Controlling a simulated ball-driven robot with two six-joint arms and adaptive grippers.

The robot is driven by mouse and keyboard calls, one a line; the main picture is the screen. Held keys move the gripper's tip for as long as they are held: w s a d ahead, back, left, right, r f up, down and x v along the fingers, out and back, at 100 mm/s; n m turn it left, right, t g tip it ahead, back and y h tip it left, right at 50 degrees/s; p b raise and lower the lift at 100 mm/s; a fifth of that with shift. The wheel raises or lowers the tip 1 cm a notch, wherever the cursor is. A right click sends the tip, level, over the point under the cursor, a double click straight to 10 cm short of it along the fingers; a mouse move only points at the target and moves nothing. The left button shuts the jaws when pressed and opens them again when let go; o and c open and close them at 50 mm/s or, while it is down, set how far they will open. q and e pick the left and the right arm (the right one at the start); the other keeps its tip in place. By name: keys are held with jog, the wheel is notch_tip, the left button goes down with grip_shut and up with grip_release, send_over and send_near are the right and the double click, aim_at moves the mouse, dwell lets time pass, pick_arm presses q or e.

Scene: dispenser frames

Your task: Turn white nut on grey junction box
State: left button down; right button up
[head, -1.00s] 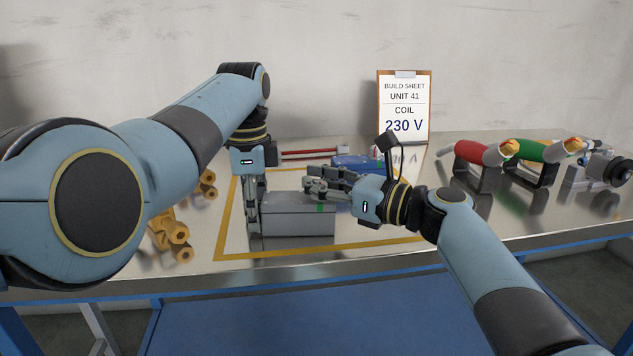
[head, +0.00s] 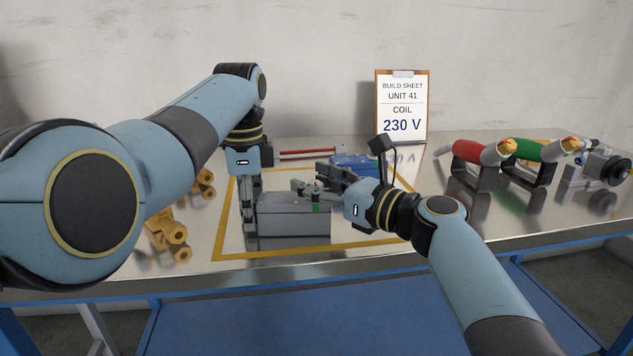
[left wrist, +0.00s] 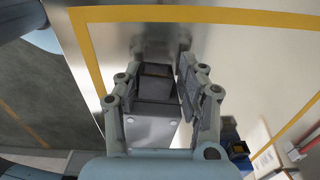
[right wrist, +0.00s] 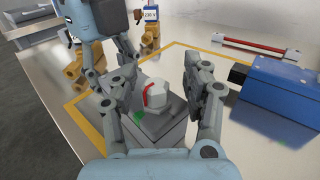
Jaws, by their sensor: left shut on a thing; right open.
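The grey junction box (head: 293,226) lies on the bench inside a yellow outline. My left gripper (head: 249,226) points down and is shut on the box's left end; the left wrist view shows the box (left wrist: 157,88) between its fingers. The white nut (right wrist: 158,95), with a red mark, sits on top of the box in the right wrist view. My right gripper (right wrist: 165,88) is open, with one finger on either side of the nut and visible gaps. In the head view its fingers mostly hide the nut. A green mark (head: 316,208) shows on the box.
A blue unit (right wrist: 288,92) stands behind the box, near a red bar (head: 310,153). Brass fittings (head: 172,238) lie to the left. A build sheet (head: 402,105) stands behind.

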jog(key=v, duration=1.2)
jog(key=x, duration=1)
jog(key=shift+a, duration=0.25)
grip_shut()
